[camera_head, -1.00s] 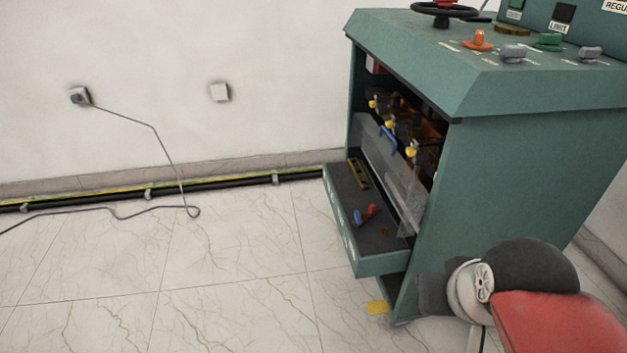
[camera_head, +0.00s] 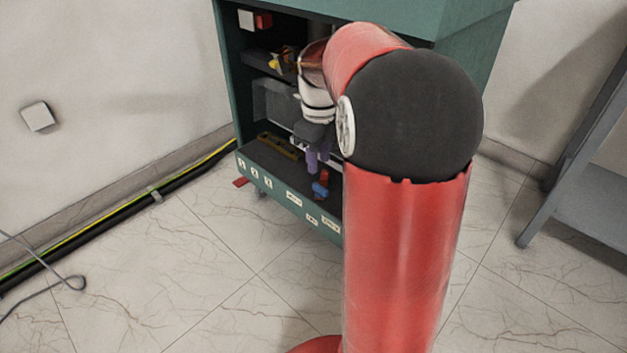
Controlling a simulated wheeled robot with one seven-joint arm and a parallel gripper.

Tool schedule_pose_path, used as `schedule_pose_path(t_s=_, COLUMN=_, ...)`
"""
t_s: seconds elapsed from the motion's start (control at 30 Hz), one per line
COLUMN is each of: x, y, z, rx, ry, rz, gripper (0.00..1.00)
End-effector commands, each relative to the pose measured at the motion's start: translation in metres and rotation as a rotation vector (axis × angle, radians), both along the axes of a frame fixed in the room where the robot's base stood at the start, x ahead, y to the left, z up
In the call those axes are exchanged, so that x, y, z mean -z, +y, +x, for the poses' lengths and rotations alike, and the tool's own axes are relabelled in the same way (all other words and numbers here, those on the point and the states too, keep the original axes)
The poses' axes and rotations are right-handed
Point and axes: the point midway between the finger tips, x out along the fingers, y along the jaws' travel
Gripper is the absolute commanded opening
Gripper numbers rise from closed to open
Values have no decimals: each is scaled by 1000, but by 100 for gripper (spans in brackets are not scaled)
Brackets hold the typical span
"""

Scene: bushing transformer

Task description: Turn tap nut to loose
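A yellow tap nut (camera_head: 275,63) shows small on the upper shelf inside the green cabinet (camera_head: 246,150); any others are hidden behind my arm. My gripper (camera_head: 318,163), with purple fingers, points down in front of the cabinet opening.
A red and blue tool (camera_head: 320,188) lies in the drawer just below my gripper. A yellowish bar (camera_head: 279,146) lies farther left. A grey-legged table (camera_head: 580,190) stands at right. Cables (camera_head: 120,207) run along the left wall.

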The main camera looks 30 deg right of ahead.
Motion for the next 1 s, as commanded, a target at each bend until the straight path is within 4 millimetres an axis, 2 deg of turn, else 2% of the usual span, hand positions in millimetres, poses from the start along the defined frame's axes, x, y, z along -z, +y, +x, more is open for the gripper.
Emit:
schedule_pose_path(t_s=0.17, x=16, y=-10, z=8, rx=137, ry=22, rz=10, gripper=34)
schedule_pose_path(t_s=0.6, x=79, y=-10, z=7, rx=143, ry=24, rz=10, gripper=34)
schedule_pose_path(t_s=0.77, x=88, y=-10, z=8, rx=142, ry=21, rz=9, gripper=34)
schedule_pose_path(t_s=1.0, x=89, y=-10, z=8, rx=141, ry=21, rz=10, gripper=34)
